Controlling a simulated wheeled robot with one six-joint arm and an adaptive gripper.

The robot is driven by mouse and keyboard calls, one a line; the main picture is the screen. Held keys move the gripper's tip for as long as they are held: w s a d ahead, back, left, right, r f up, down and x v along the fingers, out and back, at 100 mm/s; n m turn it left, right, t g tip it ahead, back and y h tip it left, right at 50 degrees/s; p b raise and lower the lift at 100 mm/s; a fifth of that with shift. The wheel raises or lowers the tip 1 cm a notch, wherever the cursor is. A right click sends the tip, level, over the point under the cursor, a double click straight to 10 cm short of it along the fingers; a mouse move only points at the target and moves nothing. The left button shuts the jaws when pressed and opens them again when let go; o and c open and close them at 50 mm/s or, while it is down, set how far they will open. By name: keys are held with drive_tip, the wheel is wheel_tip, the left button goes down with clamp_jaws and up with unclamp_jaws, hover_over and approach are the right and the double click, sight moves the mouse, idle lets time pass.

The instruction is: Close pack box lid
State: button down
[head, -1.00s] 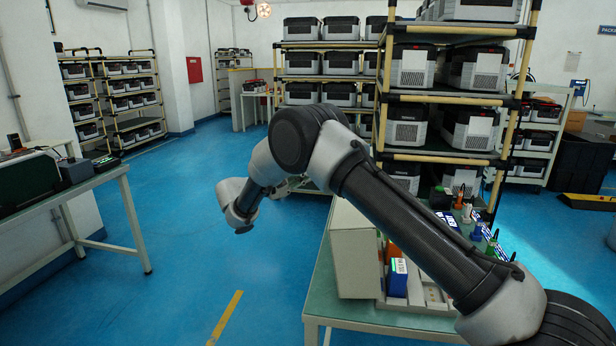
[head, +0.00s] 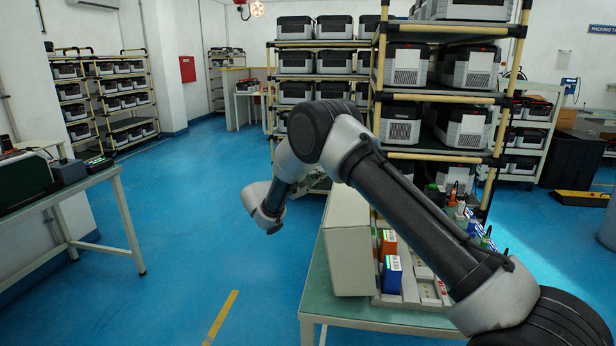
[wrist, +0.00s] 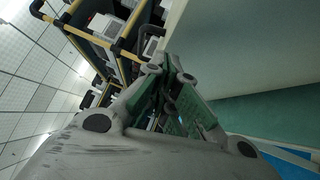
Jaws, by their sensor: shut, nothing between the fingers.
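My gripper (wrist: 168,68) is shut and empty in the wrist view, its fingers close together. In the head view my wrist hangs in front of the left side of a green-topped table, and the fingers cannot be made out. A pale box-like body (head: 348,250) stands on this table's left edge, just right of my wrist. No pack box lid can be clearly identified in either view. A dark bin (head: 570,158) stands on the floor at the far right; I cannot tell whether it is the pack box.
The green-topped table (head: 335,308) holds an orange box (head: 389,243), a blue box (head: 391,276) and small bottles. A loaded rack (head: 445,97) stands behind it. Another workbench (head: 95,180) is at left. Blue floor (head: 200,235) between them is clear.

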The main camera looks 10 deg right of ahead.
drive_tip(key=shift+s+d+r, duration=0.1)
drive_tip(key=shift+s+d, duration=0.05)
drive_tip(key=shift+d, duration=0.35)
